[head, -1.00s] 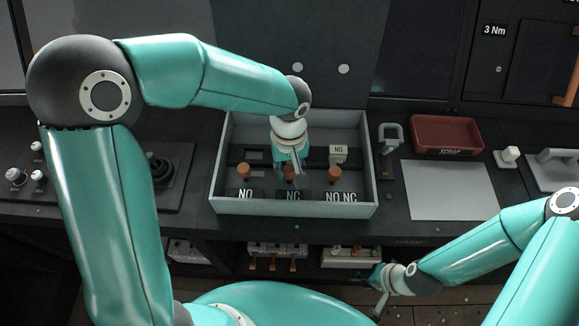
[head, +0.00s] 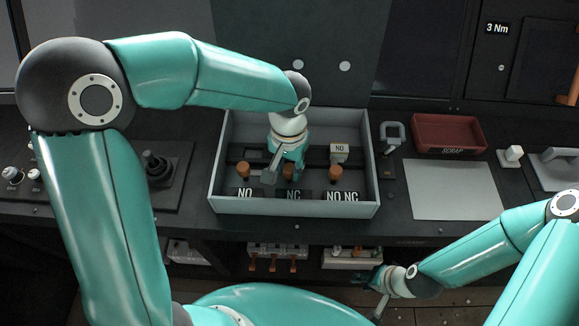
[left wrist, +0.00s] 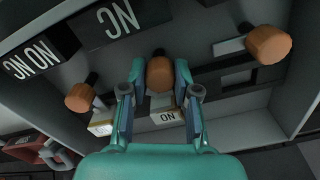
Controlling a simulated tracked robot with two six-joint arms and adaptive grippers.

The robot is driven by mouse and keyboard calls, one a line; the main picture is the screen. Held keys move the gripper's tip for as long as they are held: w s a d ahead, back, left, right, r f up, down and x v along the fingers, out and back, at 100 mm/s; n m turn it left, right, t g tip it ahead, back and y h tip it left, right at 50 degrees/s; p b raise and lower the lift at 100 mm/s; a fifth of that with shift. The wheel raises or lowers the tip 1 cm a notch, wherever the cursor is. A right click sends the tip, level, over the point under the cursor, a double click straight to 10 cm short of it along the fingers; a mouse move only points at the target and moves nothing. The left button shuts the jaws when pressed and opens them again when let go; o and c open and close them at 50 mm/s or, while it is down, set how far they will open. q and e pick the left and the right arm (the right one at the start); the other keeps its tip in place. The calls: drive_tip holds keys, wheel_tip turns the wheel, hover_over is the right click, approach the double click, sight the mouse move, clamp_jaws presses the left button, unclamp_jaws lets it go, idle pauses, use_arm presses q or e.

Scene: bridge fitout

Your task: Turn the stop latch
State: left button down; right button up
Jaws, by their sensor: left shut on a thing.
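A grey open box (head: 217,205) holds three orange-brown knobs on dark stems. The left knob (head: 243,170) is behind the NO label, the right knob (head: 334,172) behind NO NC. My left gripper (head: 284,170) reaches down from above into the box at the middle knob (head: 289,172), behind the NC label (head: 293,194). In the left wrist view my left gripper (left wrist: 160,80) has a finger on each side of this knob (left wrist: 160,75) and is shut on it. Which part is the stop latch is not marked. My right gripper (head: 378,290) hangs low at the right, its fingers unclear.
A white NO block (head: 340,149) stands at the back of the box. A grey clamp-like part (head: 391,134) and a red SCRAP tray (head: 447,133) stand to the right, behind a clear grey plate (head: 455,190). A joystick (head: 157,164) is at the left.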

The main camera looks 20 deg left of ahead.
sight(288, 167)
use_arm(q)
drive_tip(key=m, duration=0.5)
drive_tip(key=shift+w+r+m, duration=0.1)
drive_tip(key=shift+m, duration=0.2)
drive_tip(key=m, duration=0.5)
drive_tip(key=shift+w+a+p, duration=0.1)
drive_tip(key=shift+p, duration=0.3)
drive_tip(key=shift+m, duration=0.3)
drive_tip(key=c, duration=0.9)
unclamp_jaws()
drive_tip(key=shift+o, duration=0.2)
wheel_tip(288, 167, up, 12)
